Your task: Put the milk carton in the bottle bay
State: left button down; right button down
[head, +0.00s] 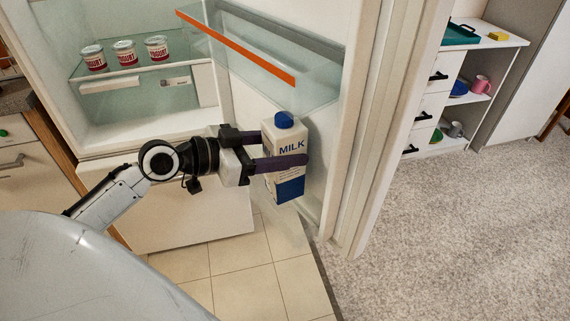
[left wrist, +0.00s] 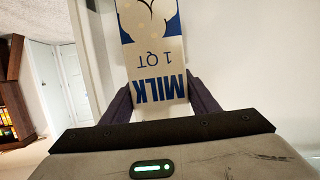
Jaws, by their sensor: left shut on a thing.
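The milk carton (head: 288,178) is white and blue with a blue cap and stands upright in the head view. My left gripper (head: 279,154) is shut on it, one finger on each side, in front of the open fridge door. In the left wrist view the carton (left wrist: 154,50) shows upside down between the fingers of the left gripper (left wrist: 160,105). The door has a clear bin with an orange edge strip (head: 235,46) above the carton. The lower part of the door behind the carton is partly hidden by it. My right gripper is not in view.
Several yogurt cups (head: 125,53) stand on the glass fridge shelf (head: 140,69) at the upper left. The fridge door's edge (head: 345,170) rises right of the carton. A white shelf unit (head: 424,125) with dishes stands farther right. Tiled and carpeted floor is clear.

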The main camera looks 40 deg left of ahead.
pick_arm(q)
notch_tip(320, 180, down, 4)
jog(key=shift+b, duration=0.35)
jog(key=shift+w+d+f, duration=0.1)
jog(key=shift+w+f, duration=0.15)
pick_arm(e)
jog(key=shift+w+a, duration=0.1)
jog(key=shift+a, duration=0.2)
pick_arm(q)
jog(key=shift+f+b, duration=0.35)
jog(key=shift+f, duration=0.1)
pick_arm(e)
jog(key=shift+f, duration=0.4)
pick_arm(q)
jog(key=shift+f, duration=0.2)
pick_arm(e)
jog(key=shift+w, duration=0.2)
pick_arm(q)
jog(key=c, duration=0.7)
grip_release()
jog(key=shift+s+f, duration=0.1)
jog(key=shift+f, duration=0.05)
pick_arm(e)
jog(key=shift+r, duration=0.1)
